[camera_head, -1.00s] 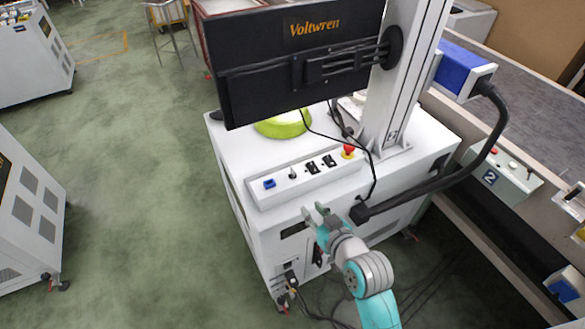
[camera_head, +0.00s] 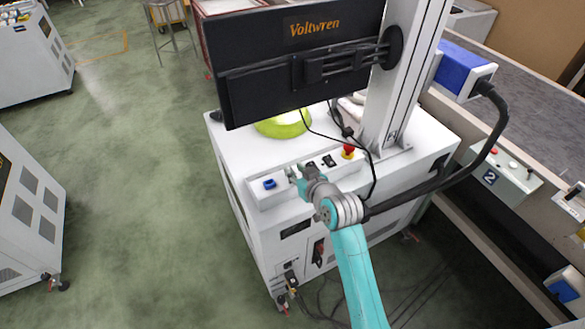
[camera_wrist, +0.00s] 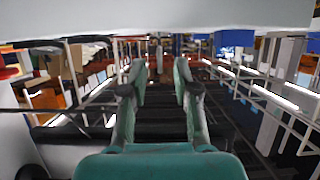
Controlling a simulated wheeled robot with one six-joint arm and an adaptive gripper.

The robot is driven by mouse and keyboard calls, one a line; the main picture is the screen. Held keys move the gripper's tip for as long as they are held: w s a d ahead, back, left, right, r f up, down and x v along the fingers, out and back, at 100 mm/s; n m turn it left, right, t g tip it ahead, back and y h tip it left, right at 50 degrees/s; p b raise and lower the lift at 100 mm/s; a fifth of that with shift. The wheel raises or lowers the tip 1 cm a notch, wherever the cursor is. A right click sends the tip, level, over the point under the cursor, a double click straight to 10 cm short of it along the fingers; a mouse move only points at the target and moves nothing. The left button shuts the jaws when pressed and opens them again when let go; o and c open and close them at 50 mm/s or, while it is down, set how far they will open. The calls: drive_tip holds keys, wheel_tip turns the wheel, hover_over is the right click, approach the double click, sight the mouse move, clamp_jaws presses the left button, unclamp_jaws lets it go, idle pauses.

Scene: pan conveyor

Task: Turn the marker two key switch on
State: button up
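A white control strip (camera_head: 259,196) lies along the front top edge of a white machine cabinet (camera_head: 262,234). In the earlier head view a small dark key-like switch stands on it, right of the blue button (camera_head: 269,184). My gripper (camera_head: 297,171) is now at that spot and largely hides the switch. In the wrist view, my gripper's two fingers (camera_wrist: 160,82) are apart with nothing seen between them. A pale surface crosses the top of that view. I cannot tell whether a finger touches the switch, or its position.
Black rocker switches (camera_head: 329,160) and a red emergency stop (camera_head: 348,149) sit right of my gripper. A black monitor (camera_head: 300,60) overhangs behind, and a thick black cable (camera_head: 440,187) loops at right. A box labelled 2 (camera_head: 490,177) is by the conveyor (camera_head: 520,90).

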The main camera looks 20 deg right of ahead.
drive_tip(key=shift+x, duration=1.25)
clamp_jaws()
drive_tip(key=shift+a+m+h, duration=0.1)
drive_tip(key=shift+m+h, duration=0.3)
drive_tip(key=m+g+h, duration=0.1)
drive_tip(key=m+h, duration=0.1)
drive_tip(key=h, duration=0.1)
drive_tip(key=m+h, duration=0.3)
drive_tip(key=shift+g, duration=0.4)
drive_tip(key=m+g+h, duration=0.4)
drive_tip(key=m, duration=0.1)
drive_tip(key=shift+m+h, duration=0.4)
drive_tip(key=shift+f+g, duration=0.1)
drive_tip(key=shift+g, duration=0.2)
